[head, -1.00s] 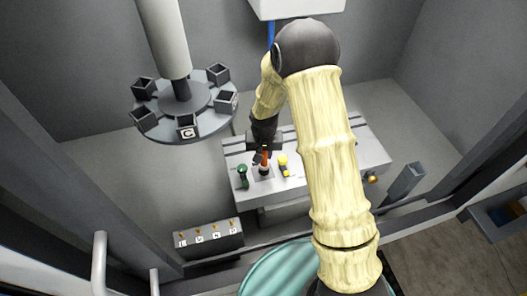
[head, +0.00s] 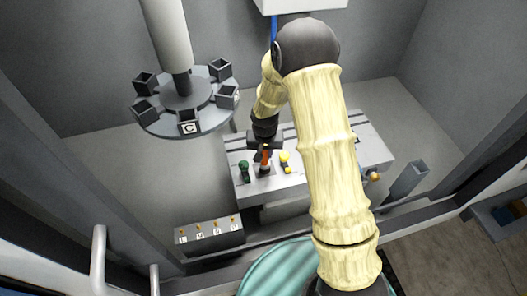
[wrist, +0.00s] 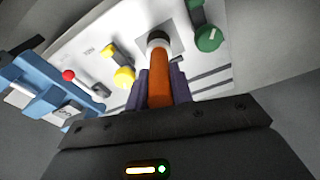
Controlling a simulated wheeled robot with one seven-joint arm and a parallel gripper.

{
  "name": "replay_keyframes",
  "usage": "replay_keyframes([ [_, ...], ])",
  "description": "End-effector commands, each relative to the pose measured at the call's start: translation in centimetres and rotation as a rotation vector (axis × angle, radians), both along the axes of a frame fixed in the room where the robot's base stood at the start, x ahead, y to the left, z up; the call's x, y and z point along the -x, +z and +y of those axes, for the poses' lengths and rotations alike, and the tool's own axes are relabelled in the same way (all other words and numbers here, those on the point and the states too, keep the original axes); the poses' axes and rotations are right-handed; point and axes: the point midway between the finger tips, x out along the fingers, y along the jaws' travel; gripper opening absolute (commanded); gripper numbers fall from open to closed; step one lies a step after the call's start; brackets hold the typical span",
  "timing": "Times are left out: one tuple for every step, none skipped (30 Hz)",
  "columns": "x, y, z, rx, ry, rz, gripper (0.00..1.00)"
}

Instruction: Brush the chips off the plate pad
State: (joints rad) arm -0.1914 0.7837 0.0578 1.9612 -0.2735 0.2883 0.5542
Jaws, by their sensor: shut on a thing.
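My gripper (head: 265,150) is shut on an orange-handled tool (head: 266,157), which looks like the brush. In the wrist view the orange handle (wrist: 160,85) lies between the dark fingers, with a pale collar and dark end beyond it. That dark end is over a small grey square (wrist: 172,28) on the pale table, which looks like the plate pad. I cannot tell whether the brush touches it. No chips can be made out; the tool covers part of the square.
A green knobbed part (head: 244,168) stands left of my gripper and a yellow one (head: 285,158) right, both close, on the pale slotted table (head: 370,145). A blue fixture with a red ball (wrist: 68,75) shows in the wrist view. A carousel (head: 185,115) hangs at left.

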Motion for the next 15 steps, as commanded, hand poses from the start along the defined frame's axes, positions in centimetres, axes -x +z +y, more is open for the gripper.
replay_keyframes([
  [-0.04, -0.16, -0.15, 0.001, -0.003, 0.0, 0.0],
  [-0.05, -0.21, -0.18, 0.001, -0.003, 0.0, 0.0],
  [-0.04, -0.28, -0.18, 0.0, -0.004, 0.0, 0.0],
  [-0.04, -0.33, -0.17, 0.001, -0.003, 0.0, 0.0],
  [-0.04, -0.38, -0.14, 0.001, -0.003, 0.0, 0.0],
  [-0.03, -0.44, -0.09, 0.0, -0.002, 0.0, 0.0],
  [-0.02, -0.49, -0.04, 0.0, -0.001, 0.0, 0.0],
  [-0.01, -0.53, 0.0, 0.0, 0.0, 0.0, 0.0],
  [0.0, -0.6, 0.07, 0.0, 0.001, 0.0, 0.0],
  [0.01, -0.65, 0.11, 0.0, 0.002, 0.0, 0.0],
  [0.01, -0.69, 0.15, 0.0, 0.003, 0.0, 0.0],
  [0.02, -0.76, 0.19, 0.0, 0.003, 0.0, 0.0],
  [0.03, -0.8, 0.21, 0.0, 0.004, 0.0, 0.0],
  [0.03, -0.85, 0.23, 0.0, 0.004, 0.0, 0.0],
  [0.04, -0.91, 0.25, 0.0, 0.005, 0.0, 0.0],
])
